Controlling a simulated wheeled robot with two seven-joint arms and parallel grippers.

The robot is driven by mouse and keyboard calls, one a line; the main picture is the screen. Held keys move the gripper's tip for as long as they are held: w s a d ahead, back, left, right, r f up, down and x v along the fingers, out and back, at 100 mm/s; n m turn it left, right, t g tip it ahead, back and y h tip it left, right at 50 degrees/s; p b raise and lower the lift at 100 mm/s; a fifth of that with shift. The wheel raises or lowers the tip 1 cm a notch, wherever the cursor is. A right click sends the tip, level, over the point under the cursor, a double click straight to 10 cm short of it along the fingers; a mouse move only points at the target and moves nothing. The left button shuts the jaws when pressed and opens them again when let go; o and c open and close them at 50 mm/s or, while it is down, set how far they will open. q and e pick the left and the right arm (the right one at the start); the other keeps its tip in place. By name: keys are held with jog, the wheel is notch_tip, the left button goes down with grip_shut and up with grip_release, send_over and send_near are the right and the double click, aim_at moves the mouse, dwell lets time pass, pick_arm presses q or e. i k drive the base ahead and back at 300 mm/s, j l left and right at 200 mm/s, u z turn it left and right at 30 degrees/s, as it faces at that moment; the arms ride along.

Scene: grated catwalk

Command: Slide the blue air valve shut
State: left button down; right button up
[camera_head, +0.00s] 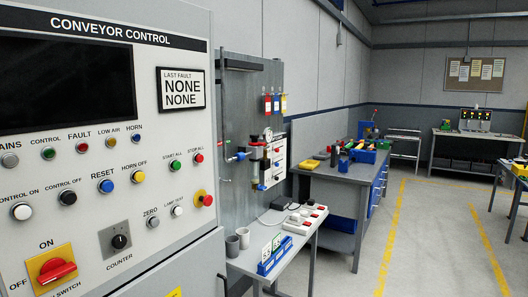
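An air unit (257,153) with a round gauge hangs on the grey upright panel (235,105) to the right of the control cabinet. Neither of my grippers is in view, and nothing is seen touching the air unit.
The conveyor control cabinet (110,200) fills the near left. A small grey table (288,246) below the panel carries cups, a blue rack (270,262) and a power strip (305,218). A cluttered workbench (340,172) stands behind. The floor (425,230) to the right is clear.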

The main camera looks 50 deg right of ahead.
aim_at(242, 156)
jog(key=z, duration=1.55)
